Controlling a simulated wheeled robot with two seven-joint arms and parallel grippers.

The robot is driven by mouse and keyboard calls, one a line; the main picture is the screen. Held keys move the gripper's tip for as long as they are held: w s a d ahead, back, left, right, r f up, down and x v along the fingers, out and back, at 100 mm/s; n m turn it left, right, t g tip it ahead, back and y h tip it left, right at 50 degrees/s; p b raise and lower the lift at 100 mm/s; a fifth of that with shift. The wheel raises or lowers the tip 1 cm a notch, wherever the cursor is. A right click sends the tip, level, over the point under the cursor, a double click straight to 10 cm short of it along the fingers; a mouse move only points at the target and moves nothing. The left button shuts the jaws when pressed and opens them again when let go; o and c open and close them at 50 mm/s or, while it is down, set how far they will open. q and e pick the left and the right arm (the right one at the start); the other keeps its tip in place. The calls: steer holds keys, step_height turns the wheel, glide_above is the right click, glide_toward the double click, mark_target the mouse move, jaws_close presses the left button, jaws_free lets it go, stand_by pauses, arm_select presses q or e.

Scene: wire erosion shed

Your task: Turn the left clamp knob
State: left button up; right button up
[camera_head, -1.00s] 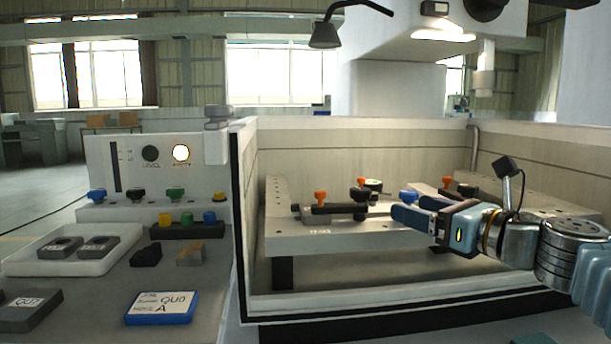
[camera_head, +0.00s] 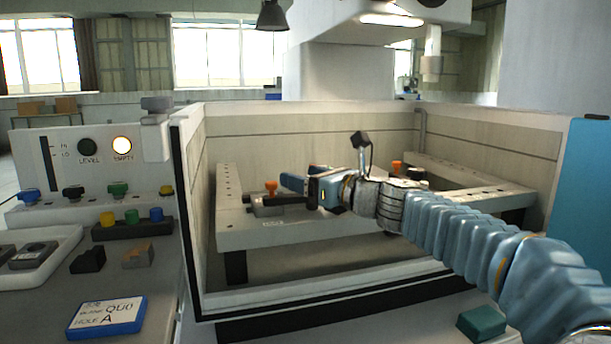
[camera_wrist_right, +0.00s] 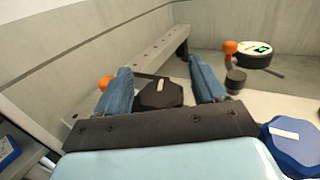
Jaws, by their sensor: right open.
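A black faceted knob (camera_wrist_right: 160,94) with a pale mark on top shows between the two blue fingers of my right gripper (camera_wrist_right: 163,78) in the right wrist view. It appears to belong to the left clamp (camera_head: 268,206), a dark bar on the pale work frame with an orange knob (camera_head: 271,186) at its left end. My right gripper (camera_head: 303,180) is open, with a finger on either side of the black knob and gaps visible. I cannot tell how high the fingers are over it. In the head view the gripper hides this knob. My left gripper is out of view.
A blue knob (camera_wrist_right: 290,146) lies close to the gripper's right side. Another orange knob (camera_wrist_right: 230,47) and a round dial (camera_wrist_right: 257,55) stand farther off. The tank wall (camera_head: 190,200) borders the frame on the left. A control panel (camera_head: 90,155) stands beyond it.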

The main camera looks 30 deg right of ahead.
steer(key=shift+w, duration=0.1)
steer(key=c, duration=1)
steer(key=shift+h, duration=0.3)
steer(key=m+h+b, duration=0.1)
steer(key=m+h, duration=0.1)
steer(key=h, duration=0.1)
steer(key=m+h+b, duration=0.1)
steer(key=m+h, duration=0.1)
steer(key=h, duration=0.1)
steer(key=shift+d+f+b, duration=0.15)
steer(key=shift+b, duration=0.25)
steer(key=shift+d+m+g+h+b, duration=0.25)
steer(key=shift+m+h+b, duration=0.15)
steer(key=shift+m+h, duration=0.75)
steer(key=shift+d+m+g+h+b, duration=0.15)
steer(key=shift+m+g+h+b, duration=0.2)
steer(key=shift+m+h, duration=0.8)
steer(key=shift+n+h, duration=0.4)
steer(key=o, duration=1)
